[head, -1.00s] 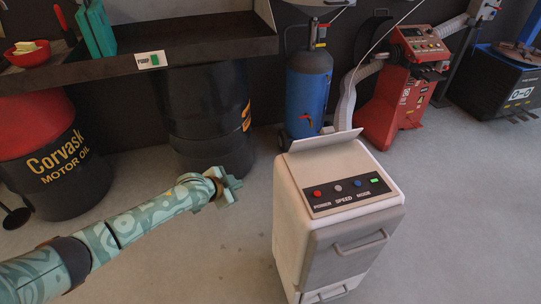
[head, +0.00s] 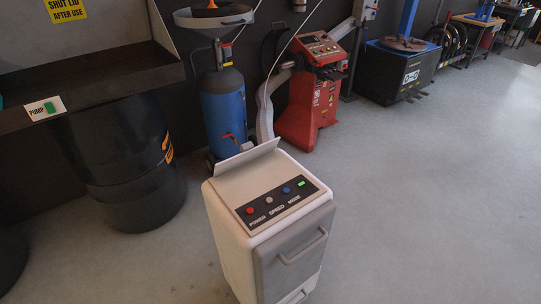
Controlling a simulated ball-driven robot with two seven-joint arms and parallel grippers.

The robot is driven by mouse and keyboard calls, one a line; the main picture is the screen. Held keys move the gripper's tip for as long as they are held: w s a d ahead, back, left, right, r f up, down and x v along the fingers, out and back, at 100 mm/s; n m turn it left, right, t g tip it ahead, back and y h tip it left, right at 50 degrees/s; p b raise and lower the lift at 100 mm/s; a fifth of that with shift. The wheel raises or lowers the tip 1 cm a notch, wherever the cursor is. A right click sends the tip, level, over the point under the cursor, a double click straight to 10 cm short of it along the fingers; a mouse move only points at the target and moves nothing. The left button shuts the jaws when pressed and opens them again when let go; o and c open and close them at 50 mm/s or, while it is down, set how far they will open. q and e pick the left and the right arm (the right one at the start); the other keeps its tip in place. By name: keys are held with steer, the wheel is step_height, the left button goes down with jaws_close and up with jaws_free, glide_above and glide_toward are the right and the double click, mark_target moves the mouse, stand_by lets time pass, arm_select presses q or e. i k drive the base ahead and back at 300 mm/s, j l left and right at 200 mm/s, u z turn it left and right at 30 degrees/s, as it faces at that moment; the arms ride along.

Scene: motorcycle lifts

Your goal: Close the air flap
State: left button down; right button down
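A white cabinet-like machine (head: 265,225) stands on the floor in the lower middle of the head view. Its top has a dark panel (head: 277,203) with red, white and blue buttons, a green light and the labels POWER, SPEED and MODE. A pale flap (head: 246,160) stands tilted up along the back edge of the top, so it is open. The front has a grey handle (head: 303,247). Neither of my grippers is in view.
A blue tank (head: 227,108) and a red machine (head: 314,95) stand behind the white machine. Dark barrels (head: 125,175) stand under a bench (head: 105,88) at left. Clear floor (head: 430,200) lies to the right.

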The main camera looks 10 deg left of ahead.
mark_target(249, 153)
steer(key=i+j+z, duration=0.15)
steer(key=j+z, duration=0.15)
steer(key=i+j+z, duration=0.1)
steer(key=j+z, duration=0.2)
steer(key=j, duration=0.2)
steer(key=i+j+z, duration=0.1)
steer(key=j+z, duration=0.2)
steer(key=j, duration=0.15)
steer(key=i+j, duration=0.1)
steer(key=j, duration=0.65)
steer(key=j+z, duration=0.1)
steer(key=j, duration=0.6)
steer(key=i, duration=0.05)
